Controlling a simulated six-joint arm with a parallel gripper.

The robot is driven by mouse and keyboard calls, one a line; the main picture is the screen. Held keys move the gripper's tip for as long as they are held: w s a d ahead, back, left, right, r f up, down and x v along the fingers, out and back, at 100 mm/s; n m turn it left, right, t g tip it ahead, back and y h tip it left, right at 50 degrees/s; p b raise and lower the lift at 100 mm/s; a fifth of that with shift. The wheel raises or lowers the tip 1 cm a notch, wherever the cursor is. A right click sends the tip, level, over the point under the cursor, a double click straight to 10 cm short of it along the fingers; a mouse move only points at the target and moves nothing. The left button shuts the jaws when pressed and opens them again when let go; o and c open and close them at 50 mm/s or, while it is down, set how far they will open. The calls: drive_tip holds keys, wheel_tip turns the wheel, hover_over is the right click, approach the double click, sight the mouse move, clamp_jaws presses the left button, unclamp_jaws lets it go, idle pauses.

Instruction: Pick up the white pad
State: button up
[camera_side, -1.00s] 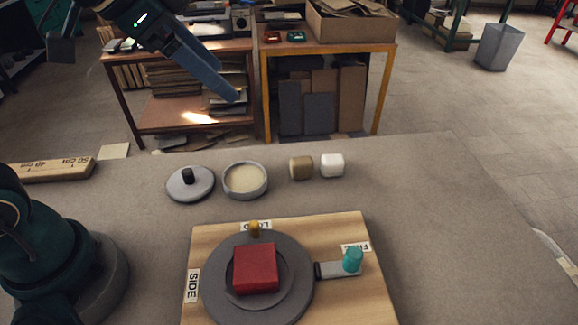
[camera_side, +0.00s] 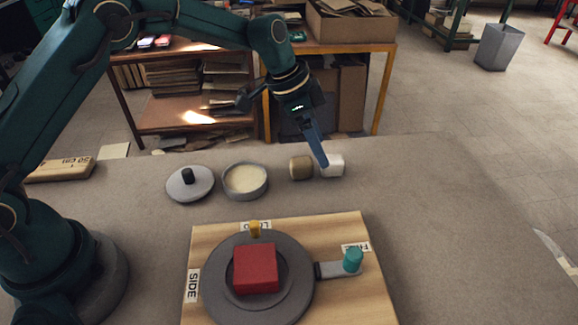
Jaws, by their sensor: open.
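The white pad (camera_side: 335,167) is a small rounded block on the grey work surface, right of a similar tan pad (camera_side: 300,168). My gripper (camera_side: 321,160) is open and points down at the white pad. Its blue finger covers the left part of the pad in this view. I cannot tell whether the finger touches the pad or is above or in front of it. The second finger is hidden.
Left of the pads are a round dish (camera_side: 246,181) with pale contents and a grey lid (camera_side: 190,184) with a dark knob. In front is a wooden board (camera_side: 376,290) with a grey disc, a red block (camera_side: 256,268) and a teal knob (camera_side: 353,260). The right side is clear.

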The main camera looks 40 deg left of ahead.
sight(332, 166)
drive_tip(key=shift+x, duration=2.45)
clamp_jaws()
